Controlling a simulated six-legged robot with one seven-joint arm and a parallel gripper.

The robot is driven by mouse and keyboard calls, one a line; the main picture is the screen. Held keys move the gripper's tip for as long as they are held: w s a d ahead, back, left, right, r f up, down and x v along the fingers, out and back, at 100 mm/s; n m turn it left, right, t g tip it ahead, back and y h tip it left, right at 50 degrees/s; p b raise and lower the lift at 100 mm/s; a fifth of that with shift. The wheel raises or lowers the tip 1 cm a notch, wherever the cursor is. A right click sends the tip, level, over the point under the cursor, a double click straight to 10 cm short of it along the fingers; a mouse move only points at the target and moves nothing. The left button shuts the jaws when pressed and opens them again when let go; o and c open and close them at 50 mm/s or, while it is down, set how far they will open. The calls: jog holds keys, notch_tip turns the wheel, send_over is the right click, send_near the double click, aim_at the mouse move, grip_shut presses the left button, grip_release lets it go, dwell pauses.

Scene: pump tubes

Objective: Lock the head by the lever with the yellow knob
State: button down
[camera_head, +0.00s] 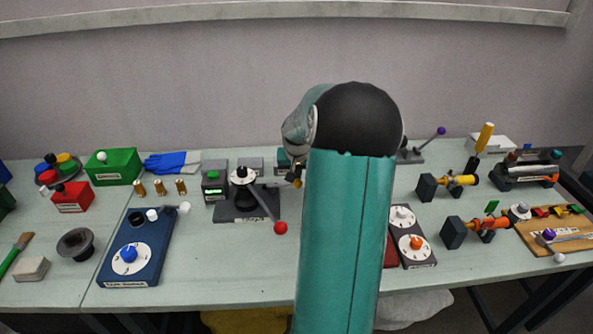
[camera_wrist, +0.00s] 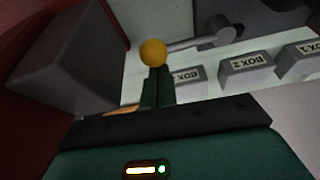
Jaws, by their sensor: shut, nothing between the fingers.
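In the wrist view the yellow knob (camera_wrist: 153,52) is a round ball at the left end of a grey lever (camera_wrist: 190,44). The lever runs right to a dark grey rounded pivot (camera_wrist: 226,34). My gripper (camera_wrist: 158,72) shows as two dark green fingers closed together, empty. Their tips are right at the lower side of the knob in the picture; I cannot tell whether they touch it. In the head view my teal arm covers the middle of the bench and hides most of this place. The head to be locked cannot be made out clearly.
A large dark block (camera_wrist: 75,55) is on the left. On the bench, a red-knobbed lever (camera_head: 280,228) and a two-dial panel (camera_head: 411,235) flank my arm.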

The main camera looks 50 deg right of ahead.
jog(key=a+m, duration=0.1)
jog(key=s+a+m+g, duration=0.1)
jog(key=m, duration=0.1)
jog(key=shift+s+a+m+h, duration=0.1)
jog(key=shift+a+m+h, duration=0.2)
jog(key=a+m, duration=0.1)
jog(key=a+m+g, duration=0.1)
jog(key=shift+s+m, duration=0.3)
jog(key=a+m, duration=0.1)
jog(key=m, duration=0.1)
jog(key=a+m+g, duration=0.1)
jog(key=a+m, duration=0.1)
jog(key=shift+w+m+g, duration=0.1)
jog(key=shift+m+g, duration=0.2)
jog(key=shift+m, duration=0.1)
jog(key=shift+w+a, duration=0.1)
jog(key=shift+a, duration=0.35)
notch_tip(320, 180, up, 10)
